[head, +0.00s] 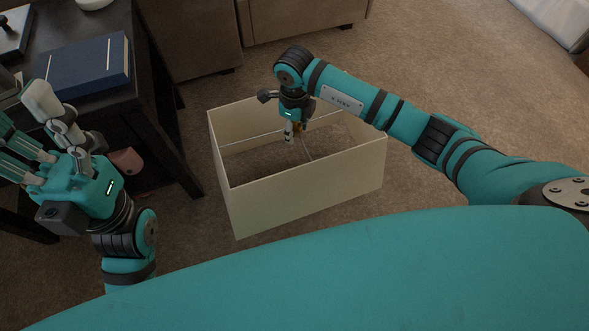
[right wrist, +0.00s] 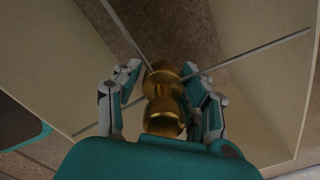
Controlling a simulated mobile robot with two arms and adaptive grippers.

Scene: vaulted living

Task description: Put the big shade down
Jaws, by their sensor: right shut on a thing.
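The big shade (head: 310,187) is a cream, rectangular, open-topped frame in the middle of the head view, upright over the carpet. I cannot tell whether its lower edge touches the floor. Thin metal rods cross inside it to a brass hub (right wrist: 164,100), seen in the right wrist view. My right gripper (head: 293,133) reaches down into the shade and is shut on this hub, one finger on each side. The shade's wall also shows in the right wrist view (right wrist: 265,95). My left gripper (head: 24,128) is at the left, with its fingers spread and empty, away from the shade.
A dark table (head: 150,90) stands at the left, holding a blue box (head: 85,66), close to my left gripper. A brown sofa (head: 295,15) is behind the shade. A pinkish item (head: 127,160) shows by the table. Carpet (head: 450,95) is clear at the right.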

